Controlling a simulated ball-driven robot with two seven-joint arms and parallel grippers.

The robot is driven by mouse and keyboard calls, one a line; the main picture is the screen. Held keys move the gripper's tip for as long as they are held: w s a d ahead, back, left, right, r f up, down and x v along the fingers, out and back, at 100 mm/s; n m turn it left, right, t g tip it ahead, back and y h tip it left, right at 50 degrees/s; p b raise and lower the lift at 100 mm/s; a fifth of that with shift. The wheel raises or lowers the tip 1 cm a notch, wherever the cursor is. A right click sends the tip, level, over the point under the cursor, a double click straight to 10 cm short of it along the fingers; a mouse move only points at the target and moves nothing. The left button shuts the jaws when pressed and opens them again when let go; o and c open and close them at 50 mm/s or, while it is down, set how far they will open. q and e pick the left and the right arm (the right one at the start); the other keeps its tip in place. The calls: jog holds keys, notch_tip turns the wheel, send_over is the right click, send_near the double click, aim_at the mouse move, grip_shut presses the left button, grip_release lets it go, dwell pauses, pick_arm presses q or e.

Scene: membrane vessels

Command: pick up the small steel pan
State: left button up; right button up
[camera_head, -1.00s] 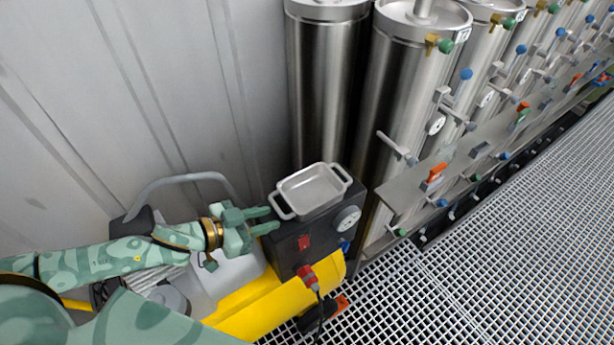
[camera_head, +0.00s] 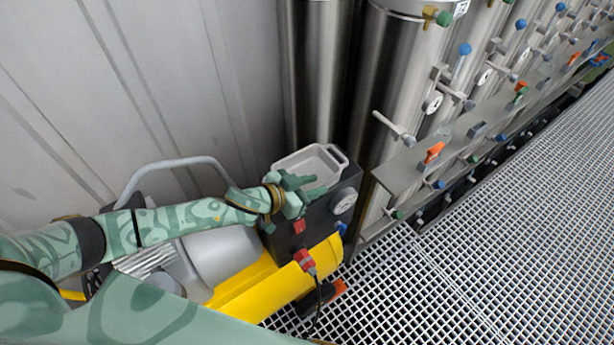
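The small steel pan (camera_head: 318,163) is a shallow grey rectangular dish with a handle at each end. It sits on top of a dark box (camera_head: 318,222) on the yellow machine. My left gripper (camera_head: 308,187) is at the pan's near-left side, with its two fingers apart and reaching over the near part of the pan. The gripper hides the pan's left handle and near-left corner. I cannot tell whether the fingers touch the pan. The right handle is clear of the gripper. My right gripper is not in view.
Tall steel cylinders (camera_head: 385,85) with valves and gauges stand just behind and right of the pan. A grey ribbed wall (camera_head: 120,90) is at the left. The yellow machine (camera_head: 275,290) has a curved grey handle (camera_head: 165,165). Open floor grating (camera_head: 480,260) lies at the right.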

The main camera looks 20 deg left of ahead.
pick_arm(q)
jog(key=shift+w+d+f, duration=0.2)
jog(key=shift+w+d, duration=0.05)
jog(key=shift+w, duration=0.1)
jog(key=shift+s, duration=0.1)
grip_shut()
jog(key=shift+r, duration=0.1)
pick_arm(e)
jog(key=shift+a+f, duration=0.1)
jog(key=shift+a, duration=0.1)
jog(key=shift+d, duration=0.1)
